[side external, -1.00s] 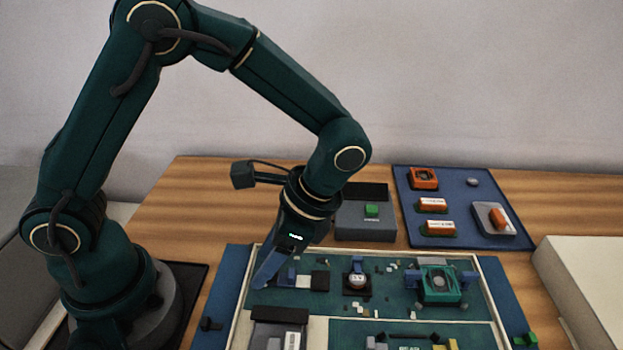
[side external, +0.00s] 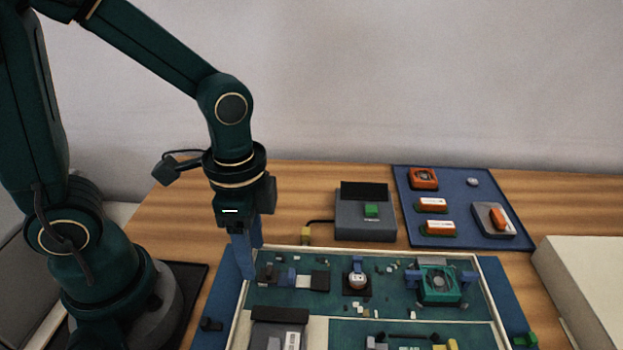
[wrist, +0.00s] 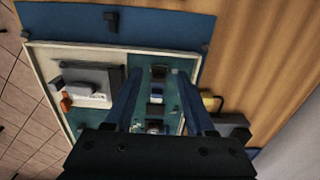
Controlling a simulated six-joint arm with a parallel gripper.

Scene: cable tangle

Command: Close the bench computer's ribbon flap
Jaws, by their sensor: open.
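The bench computer (side external: 240,318) is a shallow pale-rimmed case with green boards. At its back left lie a small dark part (side external: 268,271), a blue piece (side external: 290,279) and a black block (side external: 320,281). I cannot tell for certain which part is the ribbon flap or how far it stands open. My gripper (side external: 246,272) points down at the case's back left corner, close to the dark part. In the wrist view its two blue fingers (wrist: 157,74) are apart, with small parts visible between them and nothing held.
A fan in a green frame (side external: 438,284) and a round white-topped part (side external: 357,280) stand right of the gripper. A grey box (side external: 365,222) with a cable and yellow plug (side external: 306,234) sits behind. A blue mat (side external: 462,205) holds orange parts. Wood is clear between.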

